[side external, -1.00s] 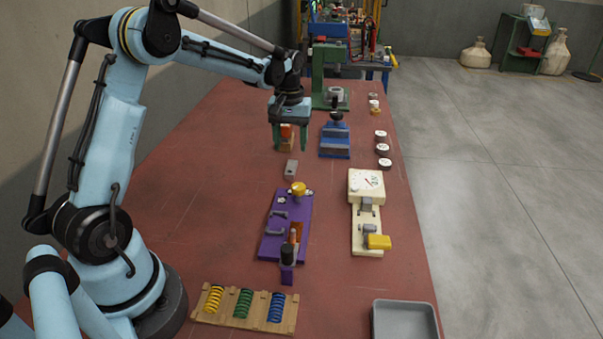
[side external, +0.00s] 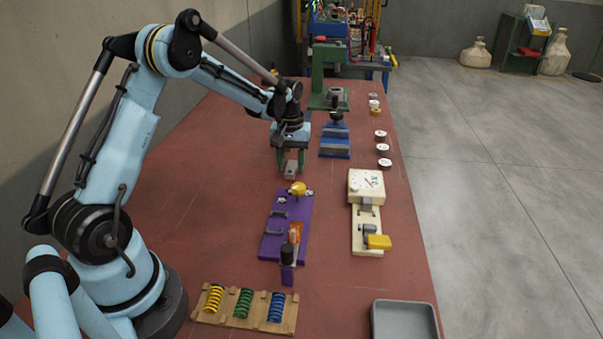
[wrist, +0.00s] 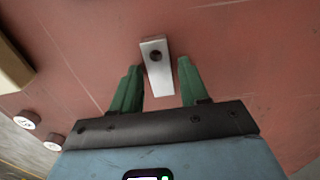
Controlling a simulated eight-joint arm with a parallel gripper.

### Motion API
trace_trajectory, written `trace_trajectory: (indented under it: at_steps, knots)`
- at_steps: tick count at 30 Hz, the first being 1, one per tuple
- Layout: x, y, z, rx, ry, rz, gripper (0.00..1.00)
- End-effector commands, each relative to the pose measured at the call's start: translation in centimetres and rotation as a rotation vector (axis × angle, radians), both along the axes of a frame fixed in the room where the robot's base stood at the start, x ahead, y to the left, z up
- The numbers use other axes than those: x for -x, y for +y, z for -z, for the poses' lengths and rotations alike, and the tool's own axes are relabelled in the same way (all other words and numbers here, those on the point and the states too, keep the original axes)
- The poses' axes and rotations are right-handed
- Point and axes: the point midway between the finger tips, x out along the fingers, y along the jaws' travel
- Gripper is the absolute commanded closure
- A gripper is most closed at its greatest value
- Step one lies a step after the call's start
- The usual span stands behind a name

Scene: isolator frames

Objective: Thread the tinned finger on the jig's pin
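The tinned finger (side external: 291,170) is a small silver-grey bar with a dark hole near one end. It lies on the red table just behind the purple jig (side external: 274,243). In the wrist view the bar (wrist: 158,78) shows between the two green fingertips, with the holed end toward the top. My gripper (side external: 292,170) is open above the bar, and in the wrist view a gap shows on each side of it. The jig carries a yellow knob (side external: 298,188), grey handles, an orange piece (side external: 295,231) and a black-topped post (side external: 287,254). I cannot tell which part is the pin.
A cream fixture (side external: 366,187) with a yellow block stands right of the jig. A blue fixture (side external: 335,142) and a green press (side external: 318,95) stand behind. A wooden spring rack (side external: 205,316) and a grey tray (side external: 404,304) are in front. Round pucks (side external: 384,163) line the right edge.

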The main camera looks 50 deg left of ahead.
Motion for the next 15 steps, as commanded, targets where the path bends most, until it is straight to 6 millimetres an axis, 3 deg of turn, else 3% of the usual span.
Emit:
trace_trajectory:
  at_steps: [1,8,15]
  knots:
    - [0.00,0.00,-0.02,0.000,0.000,0.000,0.64]
    - [0.00,0.00,-0.03,0.000,0.000,0.000,0.99]
    - [0.00,0.00,-0.05,0.000,0.000,0.000,1.00]
